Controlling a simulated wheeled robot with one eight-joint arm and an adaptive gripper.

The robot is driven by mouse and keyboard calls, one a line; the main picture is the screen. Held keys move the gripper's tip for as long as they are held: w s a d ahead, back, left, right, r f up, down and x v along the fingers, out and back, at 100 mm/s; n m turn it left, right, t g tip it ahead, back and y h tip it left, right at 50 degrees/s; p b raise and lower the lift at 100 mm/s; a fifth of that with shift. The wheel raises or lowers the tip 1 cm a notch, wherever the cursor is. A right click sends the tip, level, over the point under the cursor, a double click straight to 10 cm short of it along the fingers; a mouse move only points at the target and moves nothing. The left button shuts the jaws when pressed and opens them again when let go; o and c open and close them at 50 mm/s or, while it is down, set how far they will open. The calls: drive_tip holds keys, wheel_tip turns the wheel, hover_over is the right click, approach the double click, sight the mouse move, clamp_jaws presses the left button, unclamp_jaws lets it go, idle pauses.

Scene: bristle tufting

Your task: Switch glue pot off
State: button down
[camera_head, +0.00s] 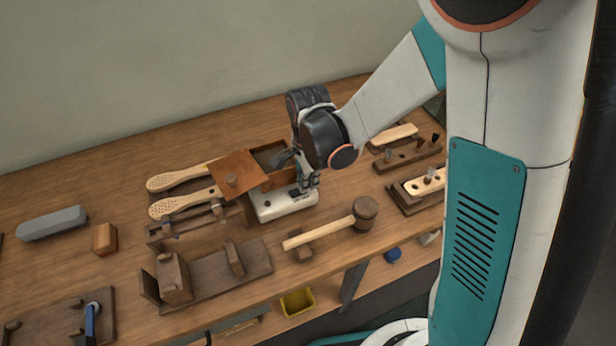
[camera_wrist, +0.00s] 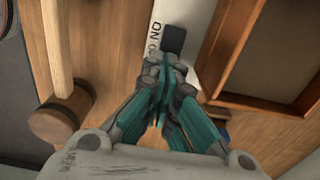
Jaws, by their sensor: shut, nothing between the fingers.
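The glue pot's white base (camera_head: 272,207) sits on the bench in the head view, beside an open wooden box. In the wrist view, the white base (camera_wrist: 184,12) runs up to the top edge and carries a dark switch (camera_wrist: 174,39). The letters "ON" are printed left of the switch, with more lettering partly hidden. My gripper (camera_head: 308,188) is over the right end of the base. In the wrist view my gripper (camera_wrist: 166,64) is shut and empty, its tips just below the switch. I cannot tell whether they touch it.
A mallet (camera_head: 365,212) lies in front of the base; its head also shows in the wrist view (camera_wrist: 60,118). The open box (camera_head: 279,181) stands close behind, with a brown board (camera_head: 240,173) to its left. Brush blanks (camera_head: 180,204) lie farther left. Wooden racks (camera_head: 408,155) stand right.

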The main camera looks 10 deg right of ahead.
drive_tip(key=shift+f, duration=0.15)
drive_tip(key=shift+d+f+b, duration=0.1)
drive_tip(key=shift+f+b, duration=0.25)
drive_tip(key=shift+b, duration=0.05)
drive_tip(key=shift+s+d+f, duration=0.15)
drive_tip(key=shift+s+d, duration=0.05)
drive_tip(key=shift+b, duration=0.3)
drive_tip(key=shift+w+d+r+p, duration=0.1)
drive_tip(key=shift+w+r+p, duration=0.15)
drive_tip(key=shift+r+p, duration=0.65)
wheel_tip(320, 180, up, 13)
drive_tip(key=d+p, duration=0.1)
drive_tip(key=p, duration=0.4)
drive_tip(key=shift+w+d+r, duration=0.15)
drive_tip(key=shift+w+d, duration=0.1)
drive_tip(key=shift+d, duration=0.15)
